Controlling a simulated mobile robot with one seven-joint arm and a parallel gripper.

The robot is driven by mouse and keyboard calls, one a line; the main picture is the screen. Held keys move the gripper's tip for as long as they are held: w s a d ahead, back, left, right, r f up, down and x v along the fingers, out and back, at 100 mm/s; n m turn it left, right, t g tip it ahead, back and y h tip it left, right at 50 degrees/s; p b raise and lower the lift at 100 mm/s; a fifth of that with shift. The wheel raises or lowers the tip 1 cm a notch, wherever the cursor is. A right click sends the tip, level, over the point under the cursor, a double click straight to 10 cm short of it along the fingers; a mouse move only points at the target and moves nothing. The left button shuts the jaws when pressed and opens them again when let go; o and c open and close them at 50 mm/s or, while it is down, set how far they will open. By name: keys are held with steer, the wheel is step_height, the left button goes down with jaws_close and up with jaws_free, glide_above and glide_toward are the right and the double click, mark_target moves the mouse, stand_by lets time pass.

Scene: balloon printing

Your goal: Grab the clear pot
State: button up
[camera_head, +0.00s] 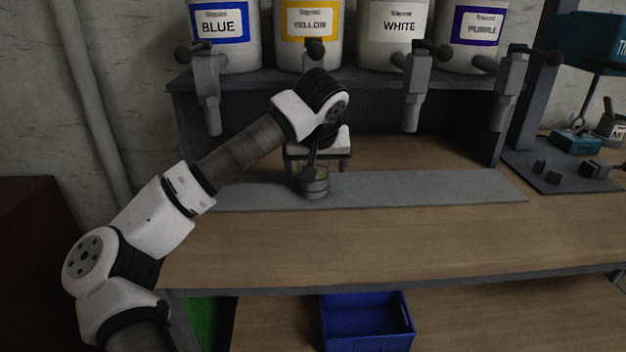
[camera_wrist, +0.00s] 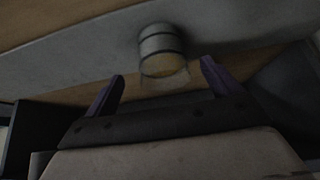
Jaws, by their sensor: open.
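The clear pot (camera_head: 314,184) stands on the grey strip (camera_head: 430,188) on the workbench, below the yellow-labelled dispenser. In the wrist view the pot (camera_wrist: 160,46) shows dark bands and a yellowish inside or end. My gripper (camera_head: 318,162) is just behind the pot in the head view, under my wrist. In the wrist view my gripper (camera_wrist: 160,82) has its two purple fingers spread wide. The pot lies ahead of the fingertips, roughly between them in the picture, and does not appear gripped. Whether a finger touches it cannot be told.
Dispensers labelled blue (camera_head: 222,40), yellow (camera_head: 308,35), white (camera_head: 395,38) and purple (camera_head: 475,35) stand on a shelf above, with nozzles hanging down. A blue crate (camera_head: 367,325) is below the bench front. Small dark blocks (camera_head: 553,176) sit at right. The front bench top is clear.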

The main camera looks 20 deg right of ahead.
steer(key=shift+a+x, duration=0.1)
steer(key=shift+x, duration=1.2)
steer(key=shift+a+x, duration=0.15)
steer(key=shift+x, duration=1.2)
steer(key=shift+s+f, duration=0.15)
steer(key=shift+s, duration=0.05)
steer(key=shift+c, duration=0.3)
steer(key=c, duration=1.2)
steer(key=shift+c, duration=0.3)
steer(key=shift+p, duration=0.35)
